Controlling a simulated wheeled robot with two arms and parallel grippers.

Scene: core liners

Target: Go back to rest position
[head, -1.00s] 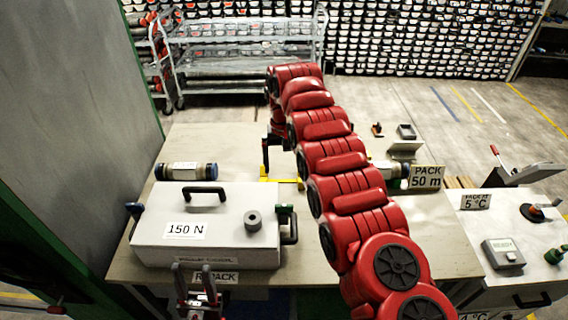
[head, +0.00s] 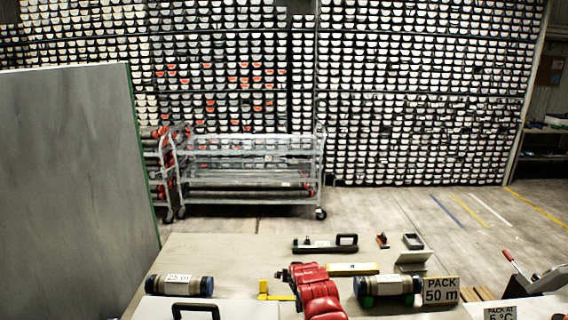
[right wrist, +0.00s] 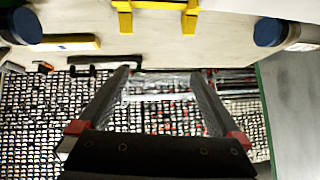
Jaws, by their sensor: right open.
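My right arm (head: 318,295) shows as red links at the bottom middle of the head view, low over the table. Its fingertips cannot be made out there. In the right wrist view my right gripper (right wrist: 161,76) is open, with two dark fingers spread and nothing between them. That view looks past the table edge toward the racks. My left gripper is not in the head view.
On the table (head: 225,255) lie two core liners, one at left (head: 180,286) and one at right (head: 388,285) beside the "PACK 50 m" sign (head: 440,290). A yellow bracket (head: 274,293) is near my arm. A metal cart (head: 250,170) stands behind.

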